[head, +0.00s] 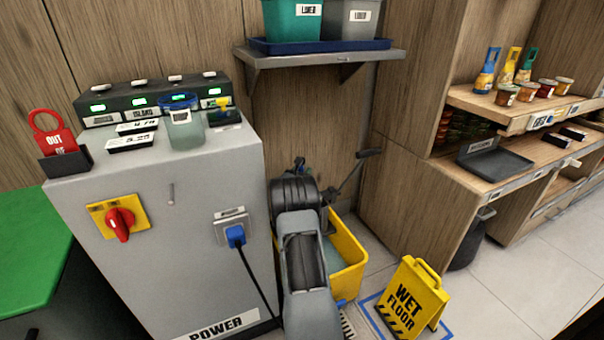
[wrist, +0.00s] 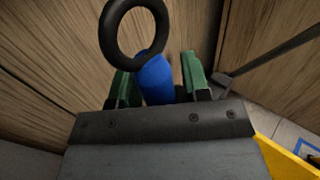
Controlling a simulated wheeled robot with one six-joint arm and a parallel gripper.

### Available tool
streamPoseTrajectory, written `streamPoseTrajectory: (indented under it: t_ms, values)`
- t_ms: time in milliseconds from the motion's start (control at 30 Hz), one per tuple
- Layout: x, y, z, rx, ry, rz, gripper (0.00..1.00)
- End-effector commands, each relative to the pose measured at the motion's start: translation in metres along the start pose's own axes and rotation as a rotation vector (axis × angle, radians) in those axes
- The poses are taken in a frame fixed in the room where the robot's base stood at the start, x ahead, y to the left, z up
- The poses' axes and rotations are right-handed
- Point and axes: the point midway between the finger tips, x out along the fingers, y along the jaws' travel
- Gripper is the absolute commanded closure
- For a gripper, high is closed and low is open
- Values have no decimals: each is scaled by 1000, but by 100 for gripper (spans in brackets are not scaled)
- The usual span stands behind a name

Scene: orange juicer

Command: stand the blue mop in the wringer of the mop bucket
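The blue mop's handle (wrist: 156,80) shows in the wrist view, with a black ring (wrist: 134,30) at its end. My gripper (wrist: 160,75) has its two green fingers on either side of the blue handle. The left finger lies close against it, and a narrow gap shows at the right finger. In the head view my arm hides the gripper and most of the mop. The yellow mop bucket (head: 348,262) stands on the floor behind my arm. A black lever (head: 357,168) rises at its wringer side. The wringer itself is mostly hidden, and the mop head cannot be made out.
A grey power cabinet (head: 180,205) stands left of the bucket. A yellow wet floor sign (head: 411,298) stands to its right. A wall shelf (head: 320,62) with bins hangs above. Wooden shelving (head: 420,215) bounds the right side.

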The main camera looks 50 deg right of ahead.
Motion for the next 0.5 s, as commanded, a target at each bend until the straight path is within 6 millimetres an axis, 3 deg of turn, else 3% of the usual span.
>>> streamPoseTrajectory:
  t_ms: [133,500]
  values:
    - [0,0,-1,-1,2,0,44]
    - [0,0,6,-1,4,0,44]
